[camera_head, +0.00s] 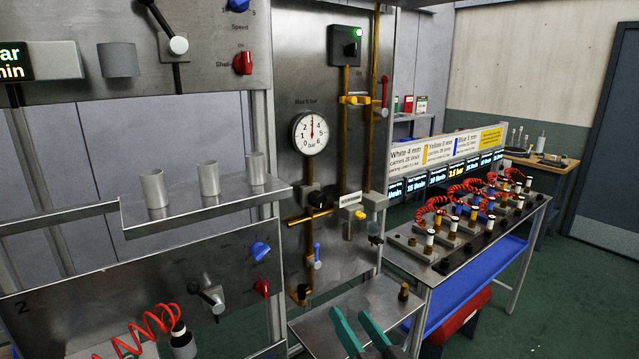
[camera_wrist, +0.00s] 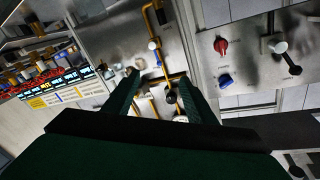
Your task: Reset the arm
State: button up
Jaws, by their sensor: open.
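My gripper (camera_head: 364,336) shows at the bottom of the head view as two green fingers, spread apart with nothing between them. It is in front of the metal panel with the pressure gauge, over or near the small steel shelf (camera_head: 320,325). In the wrist view my gripper (camera_wrist: 160,85) has its two dark green fingers apart, pointing toward the brass pipes (camera_wrist: 172,75). That view is tilted, so the panel appears turned over. The rest of my arm is mostly out of the head view.
A round gauge (camera_head: 310,133) and brass pipes (camera_head: 343,190) with valves are on the panel. Steel cups (camera_head: 208,178) stand on a ledge (camera_head: 190,212) at left. A bench (camera_head: 450,262) with red coiled hoses and several fittings stands at right. Green floor (camera_head: 570,310) is open beyond it.

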jog(key=s+a+f+m+h, duration=0.1)
jog(key=s+f+h, duration=0.1)
jog(key=s+f, duration=0.45)
jog(key=s+a+f+m+g+h, duration=0.15)
jog(key=s+f, duration=0.25)
jog(key=f, duration=0.6)
jog(key=s+f+m+t+h, duration=0.1)
jog(key=s+f+h, duration=0.2)
jog(key=s+f, duration=0.4)
jog(key=s+a+f+n, duration=0.1)
jog(key=s+a+n, duration=0.1)
jog(key=s, duration=0.9)
jog(key=s+a+f+n, duration=0.1)
jog(key=s+a+n, duration=0.1)
jog(key=s, duration=1)
jog(key=shift+s+a+f+n+g, duration=0.2)
jog(key=shift+a+f+n+g, duration=0.05)
jog(key=shift+n+g, duration=0.2)
dwell(2.1)
